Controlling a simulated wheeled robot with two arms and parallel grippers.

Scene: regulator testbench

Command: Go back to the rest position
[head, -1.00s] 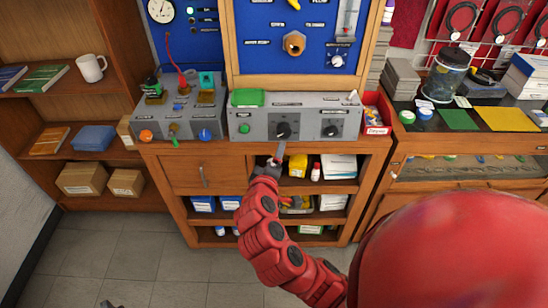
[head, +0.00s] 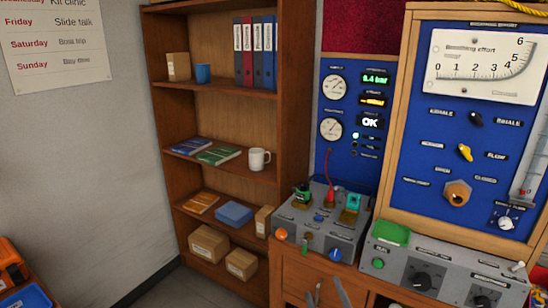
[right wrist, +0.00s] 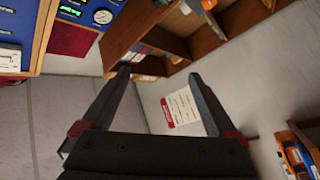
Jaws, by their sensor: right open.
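My right gripper (head: 329,292) shows at the bottom edge of the head view, in front of the bench, with two grey fingers apart. In the right wrist view, the gripper (right wrist: 160,76) is open with nothing between its fingers; the wall and shelving lie beyond it. My left gripper is not in view. The control box (head: 436,272) with a green button and black knobs stands on the wooden bench at the lower right of the head view. The smaller grey box (head: 318,226) with colored fittings stands left of it.
A wooden bookshelf (head: 291,150) with binders, books, a mug (head: 259,159) and cardboard boxes stands left of the bench. A blue gauge panel (head: 350,125) reads OK. An orange case (head: 12,270) sits at the lower left. Bare wall (head: 75,180) and floor lie between.

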